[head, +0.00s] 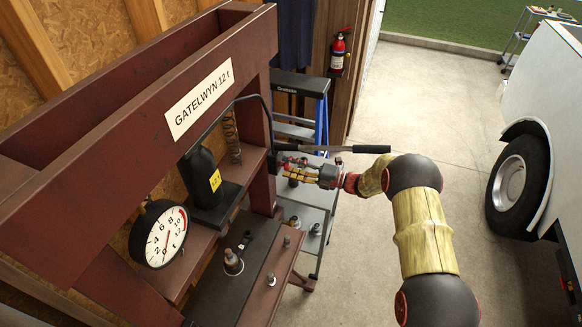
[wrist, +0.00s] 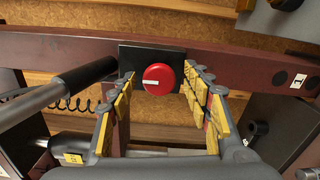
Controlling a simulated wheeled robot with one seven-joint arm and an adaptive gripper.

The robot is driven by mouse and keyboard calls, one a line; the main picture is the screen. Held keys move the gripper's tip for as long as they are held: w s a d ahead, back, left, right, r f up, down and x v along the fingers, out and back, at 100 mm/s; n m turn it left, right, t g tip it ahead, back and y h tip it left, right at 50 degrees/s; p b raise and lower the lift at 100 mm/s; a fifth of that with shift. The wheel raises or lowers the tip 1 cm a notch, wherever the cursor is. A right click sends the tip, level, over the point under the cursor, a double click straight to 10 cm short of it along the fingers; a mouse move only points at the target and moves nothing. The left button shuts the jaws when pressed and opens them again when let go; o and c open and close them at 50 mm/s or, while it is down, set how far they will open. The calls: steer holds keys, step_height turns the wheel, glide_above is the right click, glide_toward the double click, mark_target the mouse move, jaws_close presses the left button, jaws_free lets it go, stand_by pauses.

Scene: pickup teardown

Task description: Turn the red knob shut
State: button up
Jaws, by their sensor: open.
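The red knob (wrist: 158,79) is round, with a short white mark on its left half lying nearly level. It sits on a black plate (wrist: 128,60) on the dark red beam of the press. My gripper (wrist: 160,84) is open, with its yellow-padded fingers to the left and right of the knob. A gap shows on both sides, and I see no contact. In the head view my gripper (head: 287,169) reaches in at the right upright of the press.
A black-gripped lever (head: 358,149) sticks out just above my gripper, and also shows at left in the wrist view (wrist: 85,76). The press (head: 110,107) carries a dial gauge (head: 166,236). A stepladder (head: 300,105) stands behind. Open floor lies right, before a white vehicle.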

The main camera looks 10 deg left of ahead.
steer(key=shift+d, duration=0.15)
steer(key=s+d, duration=0.1)
steer(key=d, duration=1)
steer(key=shift+s+d, duration=0.3)
